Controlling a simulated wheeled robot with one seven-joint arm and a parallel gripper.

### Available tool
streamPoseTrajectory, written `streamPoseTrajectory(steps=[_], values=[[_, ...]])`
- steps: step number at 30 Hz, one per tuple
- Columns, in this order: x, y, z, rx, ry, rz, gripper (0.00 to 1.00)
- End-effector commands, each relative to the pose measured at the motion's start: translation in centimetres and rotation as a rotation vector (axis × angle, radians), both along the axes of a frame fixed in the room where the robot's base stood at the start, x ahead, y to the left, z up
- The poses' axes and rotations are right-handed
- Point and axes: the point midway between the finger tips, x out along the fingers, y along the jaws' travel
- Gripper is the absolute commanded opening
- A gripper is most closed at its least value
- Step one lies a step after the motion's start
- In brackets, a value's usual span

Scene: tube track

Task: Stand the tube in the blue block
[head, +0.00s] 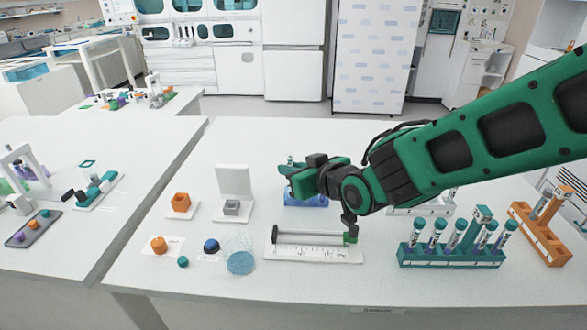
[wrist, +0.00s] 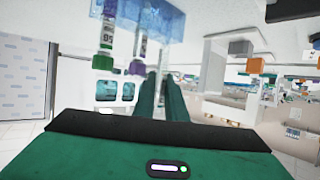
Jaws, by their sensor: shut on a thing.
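The blue block (head: 308,200) stands on the bench behind my gripper, which hides much of it. In the wrist view, which is upside down, the translucent blue block (wrist: 160,18) is at the top. I cannot tell whether the held tube touches the block.
A teal rack (head: 450,257) with several tubes stands at right, beside an orange rack (head: 540,235). A white tray with a ruler scale (head: 312,252) lies in front of my gripper. A blue-speckled cup (head: 240,262) and small caps are at left. The bench's front strip is clear.

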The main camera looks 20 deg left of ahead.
Motion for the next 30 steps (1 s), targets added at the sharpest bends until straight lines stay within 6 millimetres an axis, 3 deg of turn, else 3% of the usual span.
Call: streamPoseTrajectory(steps=[18, 30], values=[[0.0, 0.0, -0.8, 0.000, 0.000, 0.000, 0.00], [0.0, 0.0, 0.3, 0.002, -0.001, 0.000, 0.00]])
